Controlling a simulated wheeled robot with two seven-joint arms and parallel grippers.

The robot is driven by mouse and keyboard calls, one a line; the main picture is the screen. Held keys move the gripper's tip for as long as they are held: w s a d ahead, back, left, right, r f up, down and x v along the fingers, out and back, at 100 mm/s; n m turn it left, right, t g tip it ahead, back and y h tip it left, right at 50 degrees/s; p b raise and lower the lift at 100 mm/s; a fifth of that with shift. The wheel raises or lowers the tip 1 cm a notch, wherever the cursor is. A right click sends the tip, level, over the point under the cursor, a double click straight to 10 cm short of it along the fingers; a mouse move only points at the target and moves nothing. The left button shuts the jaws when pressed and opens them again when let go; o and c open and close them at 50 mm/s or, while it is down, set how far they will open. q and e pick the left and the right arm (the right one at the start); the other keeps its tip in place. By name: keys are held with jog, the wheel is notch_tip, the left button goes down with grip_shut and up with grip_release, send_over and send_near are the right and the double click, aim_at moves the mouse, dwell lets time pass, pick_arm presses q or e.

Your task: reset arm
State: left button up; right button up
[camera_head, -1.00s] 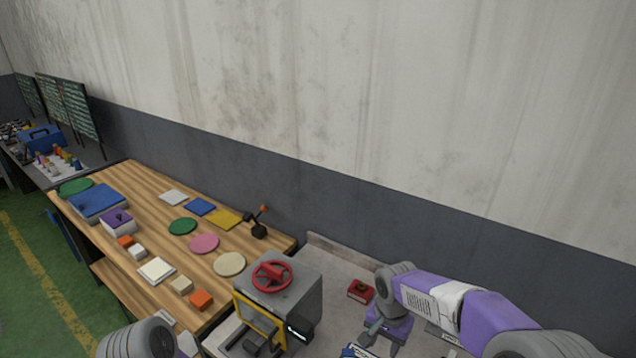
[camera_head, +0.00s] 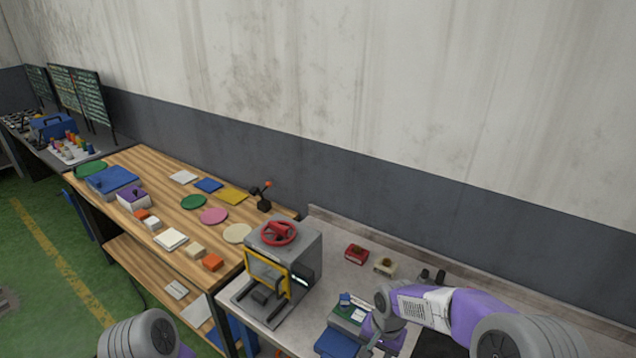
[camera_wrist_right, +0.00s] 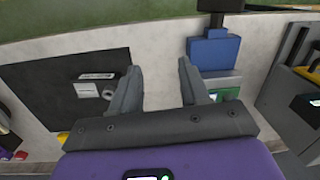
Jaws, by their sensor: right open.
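My right arm comes in from the lower right in the head view, with its gripper (camera_head: 372,342) low over the grey bench (camera_head: 345,285), partly cut off. In the right wrist view the right gripper (camera_wrist_right: 158,88) has its two grey fingers apart, with only pale bench surface between them. My left arm shows only as a rounded grey joint at the bottom left of the head view; its gripper is out of the picture.
A grey machine with a red handwheel (camera_head: 278,233) stands left of my right gripper. A blue and green device (camera_head: 348,312) is close beside it. A red block (camera_head: 356,254) and cream block (camera_head: 385,266) lie behind. A wooden table (camera_head: 150,215) holds coloured plates and blocks.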

pick_arm(q)
notch_tip(320, 180, down, 12)
jog(key=b, duration=1.1)
jog(key=shift+w+f+b, duration=0.2)
jog(key=shift+w+b, duration=0.05)
jog(key=shift+b, duration=0.15)
pick_arm(e)
jog(key=s+a+f+n+y, duration=0.1)
jog(key=s+f, duration=0.4)
jog(key=f, duration=0.6)
jog(key=s+a+f+n+y, duration=0.1)
jog(key=s+f, duration=0.5)
jog(key=f, duration=0.5)
jog(key=s+a+f+n+y, duration=0.1)
jog(key=s+a+f, duration=0.1)
jog(key=s+f, duration=0.4)
notch_tip(320, 180, down, 5)
jog(key=shift+s+f+t, duration=0.15)
jog(key=shift+s+t, duration=0.1)
jog(key=shift+t, duration=0.15)
jog(key=shift+c, duration=0.4)
pick_arm(q)
jog(key=shift+d, duration=0.2)
pick_arm(e)
jog(key=shift+d, duration=0.1)
